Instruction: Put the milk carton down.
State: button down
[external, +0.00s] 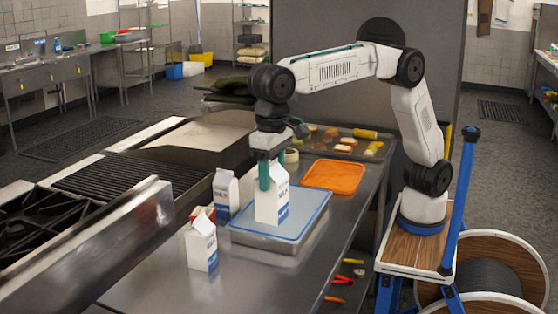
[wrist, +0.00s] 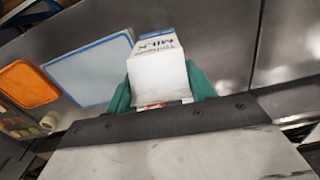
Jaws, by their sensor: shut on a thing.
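My gripper (external: 268,175) has green fingers and is shut on a white milk carton (external: 272,203) with blue print. It holds the carton upright; in the external view the carton overlaps a blue-rimmed tray (external: 312,224). I cannot tell whether its base touches the tray. In the wrist view the carton (wrist: 160,72) sits between the green fingers (wrist: 160,92), and the tray (wrist: 90,72) shows to its left. A second milk carton (external: 226,194) stands left of the tray. A third milk carton (external: 202,246) stands nearer the front.
An orange board (external: 334,176) lies behind the tray. A tray of food pieces (external: 345,145) is further back. A red item (external: 203,212) is partly hidden behind the front carton. A grill (external: 128,178) lies left. The steel counter (external: 262,284) is clear in front.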

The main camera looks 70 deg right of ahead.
notch_tip(320, 180, up, 6)
jog(key=shift+f, duration=0.2)
jog(key=w+d+m, duration=0.7)
jog(key=w+d, duration=0.8)
jog(key=w, duration=0.1)
jog(key=w+d+m, duration=0.5)
jog(key=d, duration=0.7)
jog(key=w+d+m, duration=0.5)
jog(key=d, duration=0.8)
notch_tip(320, 180, down, 21)
jog(key=shift+f, duration=0.15)
jog(key=c, duration=0.5)
grip_release()
jog(key=shift+f, duration=0.1)
